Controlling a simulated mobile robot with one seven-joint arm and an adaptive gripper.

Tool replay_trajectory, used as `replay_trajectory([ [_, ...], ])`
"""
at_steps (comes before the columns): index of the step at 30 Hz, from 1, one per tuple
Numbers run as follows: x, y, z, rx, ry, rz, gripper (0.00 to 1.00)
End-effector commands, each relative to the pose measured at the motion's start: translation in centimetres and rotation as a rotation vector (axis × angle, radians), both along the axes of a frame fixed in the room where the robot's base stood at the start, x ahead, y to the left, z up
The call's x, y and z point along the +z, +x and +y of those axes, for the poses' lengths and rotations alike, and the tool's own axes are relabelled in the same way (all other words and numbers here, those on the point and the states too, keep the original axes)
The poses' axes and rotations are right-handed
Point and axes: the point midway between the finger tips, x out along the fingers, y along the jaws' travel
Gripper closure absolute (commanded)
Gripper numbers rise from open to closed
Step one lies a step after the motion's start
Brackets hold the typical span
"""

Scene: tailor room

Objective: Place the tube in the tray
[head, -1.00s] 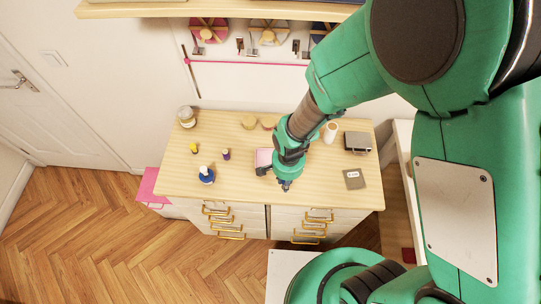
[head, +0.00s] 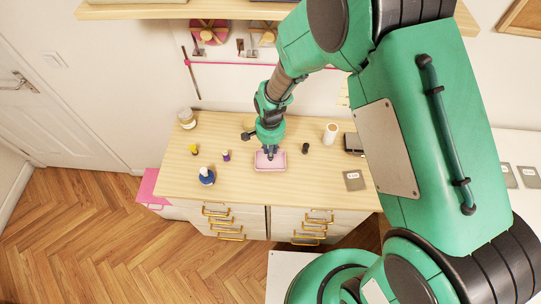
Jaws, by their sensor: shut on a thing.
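The pink tray (head: 281,165) lies on the wooden top of the drawer cabinet, near its middle. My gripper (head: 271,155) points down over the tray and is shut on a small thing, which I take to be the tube. The held thing is mostly hidden by the fingers and too small to make out. I cannot tell whether it touches the tray floor.
A blue bottle (head: 206,177), a purple-capped bottle (head: 226,156) and a yellow bottle (head: 194,149) stand left of the tray. A small black item (head: 305,148), a white roll (head: 330,133) and a grey card (head: 354,180) are to the right. The front strip is clear.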

Motion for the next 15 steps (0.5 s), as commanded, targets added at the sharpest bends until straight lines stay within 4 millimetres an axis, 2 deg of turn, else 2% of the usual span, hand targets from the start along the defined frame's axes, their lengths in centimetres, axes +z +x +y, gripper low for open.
replay_trajectory([
  [9, -0.1, 0.0, 0.0, 0.0, 0.0, 0.0, 1.0],
  [15, -1.6, -0.1, -0.1, 0.0, -0.002, 0.003, 1.0],
])
